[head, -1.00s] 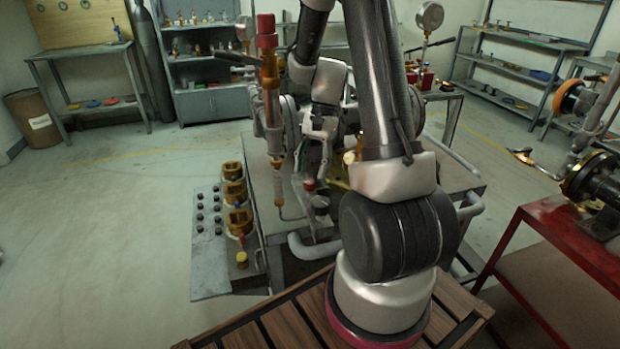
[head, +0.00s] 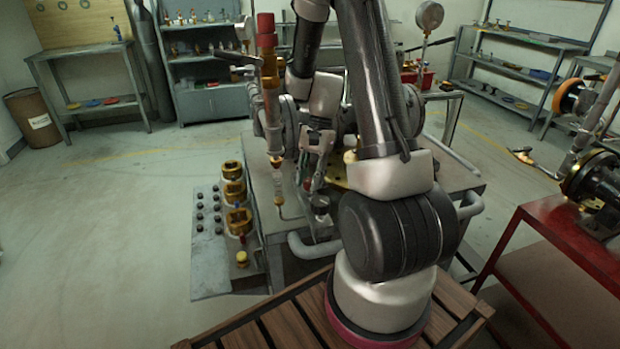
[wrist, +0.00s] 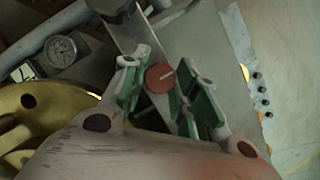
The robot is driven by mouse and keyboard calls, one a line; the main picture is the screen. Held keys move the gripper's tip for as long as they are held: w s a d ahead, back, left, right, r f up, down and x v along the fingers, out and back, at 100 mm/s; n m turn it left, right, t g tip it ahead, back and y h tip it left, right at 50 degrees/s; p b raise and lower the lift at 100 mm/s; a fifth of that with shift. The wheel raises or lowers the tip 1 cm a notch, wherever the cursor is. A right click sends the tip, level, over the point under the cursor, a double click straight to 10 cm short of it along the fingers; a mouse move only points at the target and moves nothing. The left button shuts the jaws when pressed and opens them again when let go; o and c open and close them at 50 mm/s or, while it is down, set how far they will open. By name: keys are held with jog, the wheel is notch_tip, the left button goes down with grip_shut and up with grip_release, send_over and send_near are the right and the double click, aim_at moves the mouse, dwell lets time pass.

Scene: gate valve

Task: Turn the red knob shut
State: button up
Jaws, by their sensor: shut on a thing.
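The red knob (wrist: 159,77) shows in the wrist view as a small round cap with a pale line across it. My gripper (wrist: 166,80) has its green-padded fingers on both sides of the knob and is shut on it. In the head view my gripper (head: 312,182) points down at the near part of the grey bench (head: 290,222). There the knob is hidden behind the fingers.
A tall brass fitting with a red top (head: 266,40) stands close left of my arm. A dial gauge (wrist: 61,51) and a yellow round part (wrist: 35,100) lie left of the fingers in the wrist view. A red table (head: 560,240) is at right.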

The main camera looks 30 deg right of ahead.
jog(key=m+t, duration=0.1)
jog(key=m, duration=0.3)
jog(key=shift+s+m+t, duration=0.1)
jog(key=shift+m+t, duration=0.3)
jog(key=m+t, duration=0.1)
jog(key=m, duration=0.3)
jog(key=shift+s+m+t, duration=0.1)
jog(key=shift+m+t, duration=0.2)
jog(key=shift+t, duration=0.1)
jog(key=m+t, duration=0.1)
jog(key=m, duration=0.3)
jog(key=shift+h, duration=0.3)
jog(key=shift+s+m+t+h, duration=0.1)
jog(key=shift+m+t+h, duration=0.25)
jog(key=shift+m, duration=0.8)
jog(key=shift+m+t+h, duration=0.25)
jog(key=shift+m+t, duration=0.2)
jog(key=shift+m, duration=0.7)
jog(key=o, duration=1)
jog(key=shift+r, duration=0.1)
